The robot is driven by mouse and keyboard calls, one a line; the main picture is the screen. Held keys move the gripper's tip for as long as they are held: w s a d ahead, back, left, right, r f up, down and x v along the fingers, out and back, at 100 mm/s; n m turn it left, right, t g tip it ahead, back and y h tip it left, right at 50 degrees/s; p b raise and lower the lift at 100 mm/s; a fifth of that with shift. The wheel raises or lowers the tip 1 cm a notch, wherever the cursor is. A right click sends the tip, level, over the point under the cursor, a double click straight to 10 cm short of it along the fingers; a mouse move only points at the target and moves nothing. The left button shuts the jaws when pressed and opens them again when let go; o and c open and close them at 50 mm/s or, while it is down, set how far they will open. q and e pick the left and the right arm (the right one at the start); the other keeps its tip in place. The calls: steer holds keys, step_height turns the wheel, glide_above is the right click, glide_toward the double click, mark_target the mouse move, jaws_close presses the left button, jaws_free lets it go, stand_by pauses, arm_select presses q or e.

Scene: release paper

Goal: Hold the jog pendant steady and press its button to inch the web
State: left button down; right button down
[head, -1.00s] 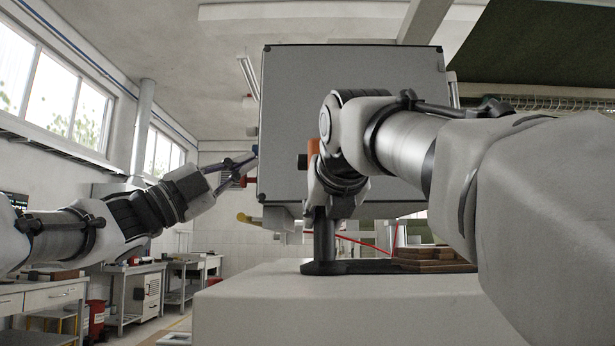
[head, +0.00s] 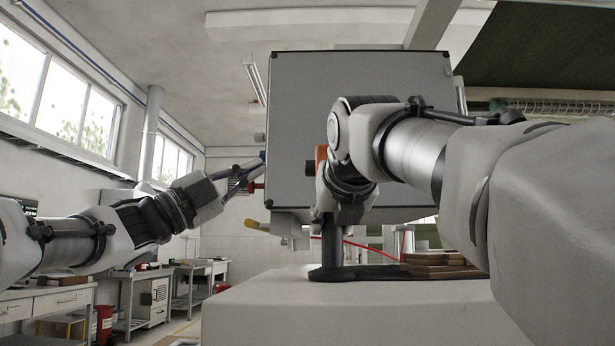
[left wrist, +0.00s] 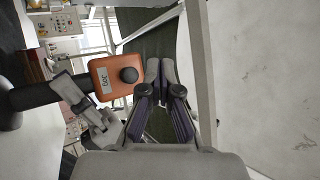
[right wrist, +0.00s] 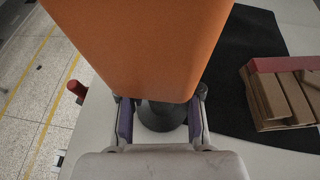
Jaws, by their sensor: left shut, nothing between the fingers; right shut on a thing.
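The jog pendant is an orange box (left wrist: 105,88) marked JOG, with a round black button (left wrist: 128,75) on its face, in the left wrist view. It fills the top of the right wrist view (right wrist: 140,45), and its edge shows in the head view (head: 321,154). A black post (head: 331,240) stands below it.
A large grey cabinet (head: 290,100) stands behind the pendant. Brown blocks (right wrist: 285,98) lie on a dark mat (right wrist: 240,80) on the pale table (head: 300,315). A red knob (head: 257,187) shows just below my left gripper in the head view.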

mark_target(310, 168)
stand_by(0.5)
arm_select(q)
steer(key=a, duration=0.4)
steer(key=shift+d, duration=0.15)
steer(key=d, duration=0.8)
steer(key=shift+d, duration=0.35)
steer(key=shift+d, duration=0.1)
stand_by(1.0)
steer(key=shift+d, duration=0.3)
